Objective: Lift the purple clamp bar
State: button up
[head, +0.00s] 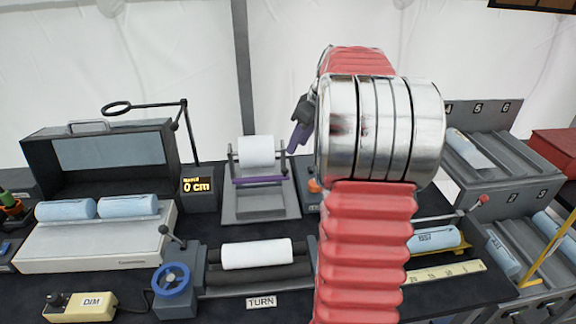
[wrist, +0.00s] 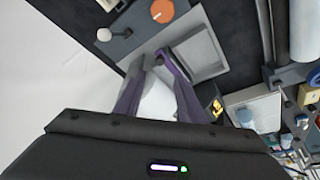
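The purple clamp bar (head: 258,180) lies across the front of the white roll (head: 256,151) on a small grey stand (head: 262,211). In the wrist view the bar (wrist: 177,66) shows just beyond the fingertips, partly hidden by a finger. My gripper (head: 298,139) is above and to the right of the bar in the head view, partly hidden by my arm. In the wrist view my gripper (wrist: 160,77) has its two purple fingers apart, with the white roll showing between them. It holds nothing that I can see.
A display reading 0 cm (head: 198,186) and a thin black stand with a ring (head: 117,107) are left of the roll stand. A roller unit with a white roll (head: 257,254) and blue handwheel (head: 172,280) is in front. Grey racks (head: 490,170) stand at right.

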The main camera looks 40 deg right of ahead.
aim_at(286, 169)
jog(key=x, duration=1.1)
jog(key=shift+f, duration=0.25)
jog(key=shift+c, duration=0.2)
grip_shut()
